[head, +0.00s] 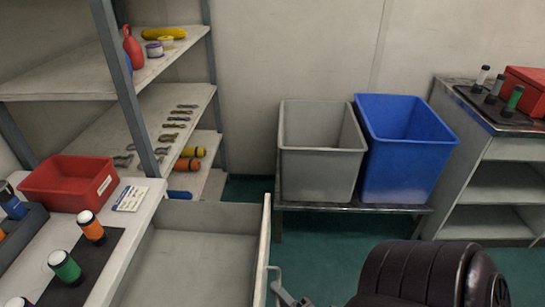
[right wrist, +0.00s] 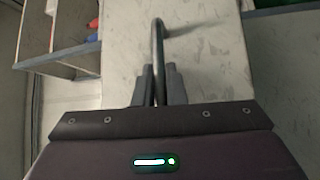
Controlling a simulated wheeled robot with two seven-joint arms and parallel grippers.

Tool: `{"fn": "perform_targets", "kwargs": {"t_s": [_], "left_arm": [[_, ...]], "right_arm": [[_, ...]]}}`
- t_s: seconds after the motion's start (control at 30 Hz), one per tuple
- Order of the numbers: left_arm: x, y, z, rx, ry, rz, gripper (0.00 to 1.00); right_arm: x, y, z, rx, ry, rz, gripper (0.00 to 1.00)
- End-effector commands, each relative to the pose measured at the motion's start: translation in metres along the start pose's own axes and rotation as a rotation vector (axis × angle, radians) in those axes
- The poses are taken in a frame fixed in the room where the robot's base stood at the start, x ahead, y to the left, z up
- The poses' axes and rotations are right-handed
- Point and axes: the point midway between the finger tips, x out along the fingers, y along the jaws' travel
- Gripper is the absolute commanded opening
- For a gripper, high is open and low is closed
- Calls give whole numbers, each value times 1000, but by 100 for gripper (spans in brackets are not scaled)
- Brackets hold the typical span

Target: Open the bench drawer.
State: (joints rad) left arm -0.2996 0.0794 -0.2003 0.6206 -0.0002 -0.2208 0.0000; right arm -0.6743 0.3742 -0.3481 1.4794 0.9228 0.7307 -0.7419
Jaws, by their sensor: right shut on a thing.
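The bench drawer (head: 200,245) stands open in the head view, pulled out to the right from under the bench top (head: 140,215). The visible part of its inside is empty. Its pale front panel (head: 264,245) carries a metal bar handle (head: 274,271). My right gripper (head: 282,292) is at the handle, low in the head view. In the right wrist view the fingers (right wrist: 158,88) are shut on the handle (right wrist: 158,45), one on each side of the bar. My left gripper is not in view.
A red bin (head: 70,184) and several capped cylinders (head: 90,228) are on the bench. Shelves (head: 150,120) with tools stand behind. A grey bin (head: 320,160) and a blue bin (head: 408,160) sit on a low stand. Green floor (head: 325,240) is clear right of the drawer.

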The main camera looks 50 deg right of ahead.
Motion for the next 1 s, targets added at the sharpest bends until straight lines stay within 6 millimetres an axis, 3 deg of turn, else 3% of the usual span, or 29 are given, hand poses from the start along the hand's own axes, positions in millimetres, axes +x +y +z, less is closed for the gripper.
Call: {"fn": "perform_targets", "kwargs": {"t_s": [0.2, 0.23, 0.4, 0.73, 1.0], "left_arm": [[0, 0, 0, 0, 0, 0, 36], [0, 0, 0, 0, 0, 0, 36], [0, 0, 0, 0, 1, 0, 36], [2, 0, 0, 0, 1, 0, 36], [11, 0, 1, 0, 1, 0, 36]], "right_arm": [[0, 0, 0, -1, -2, -1, 0], [0, 0, 0, -1, -2, -1, 13], [0, 0, 0, 0, -2, -1, 32], [-5, -1, 0, 0, -2, -2, 32], [-49, -3, 0, 1, -3, -4, 32]]}}
